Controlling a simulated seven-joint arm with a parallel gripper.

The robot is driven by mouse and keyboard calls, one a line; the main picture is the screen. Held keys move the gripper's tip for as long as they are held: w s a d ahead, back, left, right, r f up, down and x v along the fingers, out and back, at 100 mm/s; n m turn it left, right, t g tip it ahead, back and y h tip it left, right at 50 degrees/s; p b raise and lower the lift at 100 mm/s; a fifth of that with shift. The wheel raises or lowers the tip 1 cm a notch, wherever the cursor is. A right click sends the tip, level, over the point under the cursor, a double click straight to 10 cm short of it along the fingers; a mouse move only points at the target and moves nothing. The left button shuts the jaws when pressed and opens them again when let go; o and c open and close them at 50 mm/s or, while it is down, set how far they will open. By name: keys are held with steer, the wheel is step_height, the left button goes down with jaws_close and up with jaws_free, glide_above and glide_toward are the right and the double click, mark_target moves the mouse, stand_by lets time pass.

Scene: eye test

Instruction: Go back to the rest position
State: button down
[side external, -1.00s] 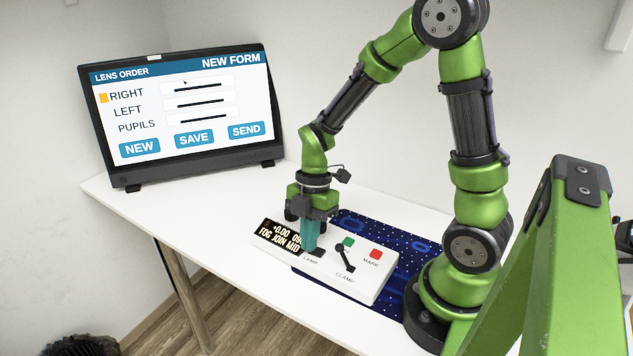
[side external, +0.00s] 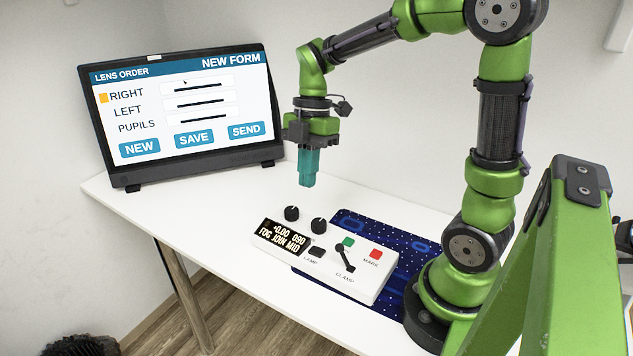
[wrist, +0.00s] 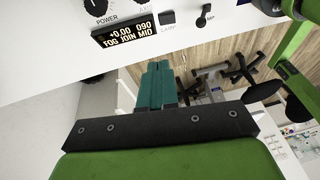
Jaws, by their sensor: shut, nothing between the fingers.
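My gripper (side external: 308,182) has teal fingers, shut with nothing between them. In the side view it hangs fingers-down in the air above the white table, clear of the control box. In the wrist view its fingers (wrist: 158,68) lie together. The white control box (side external: 372,290) stands on the table below and to the right of the fingertips. Its display (side external: 283,236) reads +0.00 090 and FOG JOIN MID. It has two black knobs (side external: 318,225), a black lamp key (side external: 317,252), a clamp lever (side external: 344,257), a green square (side external: 348,242) and a red mark key (side external: 376,254).
A monitor (side external: 190,154) at the back left shows a LENS ORDER form with NEW, SAVE and SEND buttons. A dark blue patterned mat (side external: 413,255) lies under the box. The table (side external: 222,200) is bare between monitor and box. A green frame (side external: 575,260) stands at the front right.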

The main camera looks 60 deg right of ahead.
steer(key=s+a+r+m+t, duration=0.2)
steer(key=s+r+m+t, duration=0.1)
steer(key=m, duration=0.7)
steer(key=s+a+r+m+t+h, duration=0.1)
steer(key=s+a+r+m+t, duration=0.1)
steer(key=m, duration=0.9)
steer(key=s+r+t, duration=0.1)
steer(key=s+t, duration=0.1)
steer(key=t, duration=0.1)
steer(key=shift+s+a, duration=0.15)
steer(key=shift+a, duration=0.15)
steer(key=c, duration=1.8)
jaws_free()
steer(key=shift+c, duration=0.2)
